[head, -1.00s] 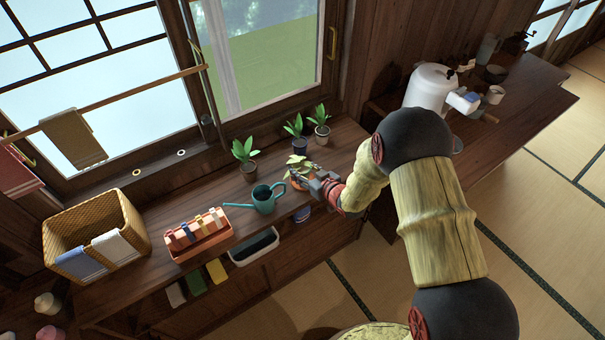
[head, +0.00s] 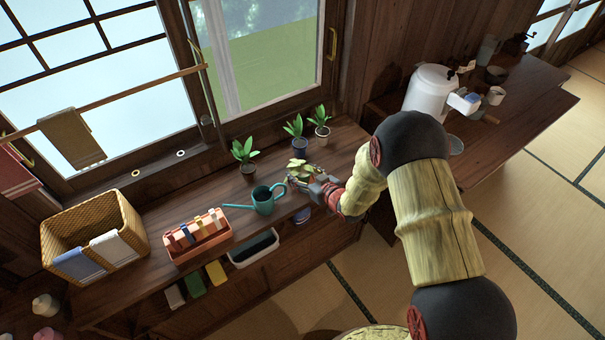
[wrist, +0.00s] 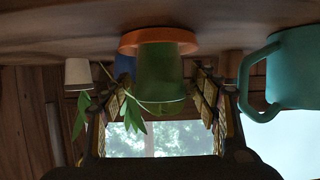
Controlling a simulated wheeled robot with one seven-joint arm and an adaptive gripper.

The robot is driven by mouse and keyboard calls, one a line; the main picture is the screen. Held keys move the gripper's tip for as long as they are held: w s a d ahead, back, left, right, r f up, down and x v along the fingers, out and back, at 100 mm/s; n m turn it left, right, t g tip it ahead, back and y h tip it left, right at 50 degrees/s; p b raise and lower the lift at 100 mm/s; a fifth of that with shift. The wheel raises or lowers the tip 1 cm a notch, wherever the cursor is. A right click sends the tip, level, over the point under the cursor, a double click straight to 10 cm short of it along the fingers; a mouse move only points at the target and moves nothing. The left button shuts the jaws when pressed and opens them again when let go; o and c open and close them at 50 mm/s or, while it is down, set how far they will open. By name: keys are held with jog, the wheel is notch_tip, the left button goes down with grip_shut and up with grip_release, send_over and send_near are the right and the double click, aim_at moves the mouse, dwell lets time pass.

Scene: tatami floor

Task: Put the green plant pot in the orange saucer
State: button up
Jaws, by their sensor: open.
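The green plant pot (wrist: 158,78) appears upside down in the wrist view, as that whole view is inverted. It appears upright, with its base inside the rim of the orange saucer (wrist: 129,42), which rests on the wooden counter. My gripper (wrist: 160,108) is open, with one finger on each side of the pot; I cannot tell if either finger touches it. In the head view only the plant's pale leaves (head: 302,168) show beside my gripper (head: 312,186); the pot and saucer there are mostly hidden.
A teal watering can (head: 264,199) stands close by on the left. Potted plants stand behind, in a dark pot (head: 248,170), a blue pot (head: 299,145) and a pale pot (head: 322,132). An orange box (head: 199,241) and a wicker basket (head: 130,220) are further left.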

jog(key=shift+r, duration=0.15)
jog(key=shift+s+d+r, duration=0.15)
jog(key=shift+s+d, duration=0.05)
jog(key=shift+s, duration=0.05)
jog(key=p+v, duration=0.2)
jog(key=v, duration=0.9)
jog(key=s+d+r+m+g+h, duration=0.1)
jog(key=d+r+m+h, duration=0.15)
jog(key=d+r, duration=0.5)
jog(key=d+r+m+h, duration=0.1)
jog(key=d+r+h, duration=0.35)
jog(key=r, duration=0.65)
jog(key=s+r+m+g, duration=0.1)
jog(key=s+r, duration=0.2)
jog(key=s, duration=0.6)
jog(key=s+d+r+m+g, duration=0.1)
jog(key=s+r, duration=0.3)
jog(key=s, duration=0.5)
jog(key=s+r+m+g, duration=0.1)
jog(key=s+r, duration=0.3)
jog(key=s, duration=0.6)
jog(key=shift+d+g, duration=0.4)
jog(key=shift+g, duration=0.4)
